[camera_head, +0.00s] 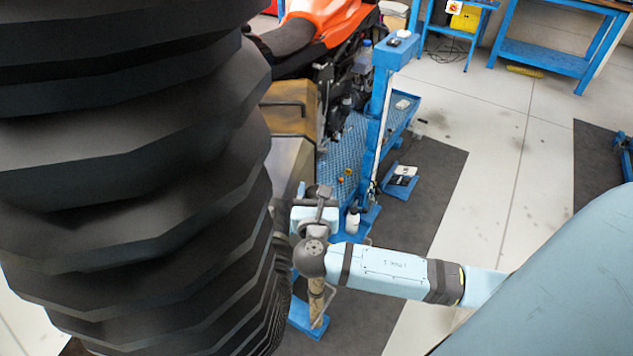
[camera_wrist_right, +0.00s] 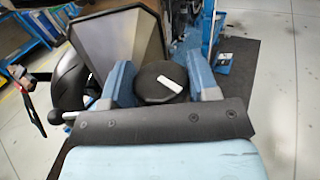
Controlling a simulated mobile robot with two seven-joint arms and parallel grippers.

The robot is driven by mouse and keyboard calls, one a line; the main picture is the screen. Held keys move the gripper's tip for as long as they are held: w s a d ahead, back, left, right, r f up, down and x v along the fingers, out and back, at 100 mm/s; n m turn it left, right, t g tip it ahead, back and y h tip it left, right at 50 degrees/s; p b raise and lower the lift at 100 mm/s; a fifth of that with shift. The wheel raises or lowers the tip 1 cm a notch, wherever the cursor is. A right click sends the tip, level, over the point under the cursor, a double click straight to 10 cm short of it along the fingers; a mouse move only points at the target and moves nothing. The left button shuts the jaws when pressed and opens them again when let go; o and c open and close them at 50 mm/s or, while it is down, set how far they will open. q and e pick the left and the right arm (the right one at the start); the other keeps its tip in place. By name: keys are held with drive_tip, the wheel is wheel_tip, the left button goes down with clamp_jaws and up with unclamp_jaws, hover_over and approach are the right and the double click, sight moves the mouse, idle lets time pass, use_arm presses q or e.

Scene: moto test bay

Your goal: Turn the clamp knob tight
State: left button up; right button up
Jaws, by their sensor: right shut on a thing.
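The clamp knob (camera_wrist_right: 150,88) is a round black disc with a white bar mark across its top, in the middle of the right wrist view. My right gripper (camera_wrist_right: 161,76) has its two blue fingers on either side of the knob and is shut on it. The white mark points down to the right. In the head view my right gripper (camera_head: 314,211) is at the end of the pale blue arm, low in the centre; the knob is hard to make out there. My left gripper does not show.
Behind the gripper are a blue post (camera_head: 380,95) and a blue textured platform (camera_head: 345,150) under an orange motorcycle (camera_head: 335,18). A grey tapered box (camera_wrist_right: 115,48) stands close beyond the knob. A blue workbench (camera_head: 545,58) stands far right. Open floor lies between.

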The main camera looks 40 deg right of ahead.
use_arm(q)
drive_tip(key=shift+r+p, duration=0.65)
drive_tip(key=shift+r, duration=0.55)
use_arm(e)
drive_tip(key=shift+m+g+h, duration=0.8)
drive_tip(key=shift+h, duration=0.2)
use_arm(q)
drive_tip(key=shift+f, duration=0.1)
use_arm(e)
drive_tip(key=o, duration=0.9)
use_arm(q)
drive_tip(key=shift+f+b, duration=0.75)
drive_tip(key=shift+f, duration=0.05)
use_arm(e)
drive_tip(key=v, duration=1.3)
drive_tip(key=shift+s+a, duration=0.25)
drive_tip(key=shift+a, duration=0.05)
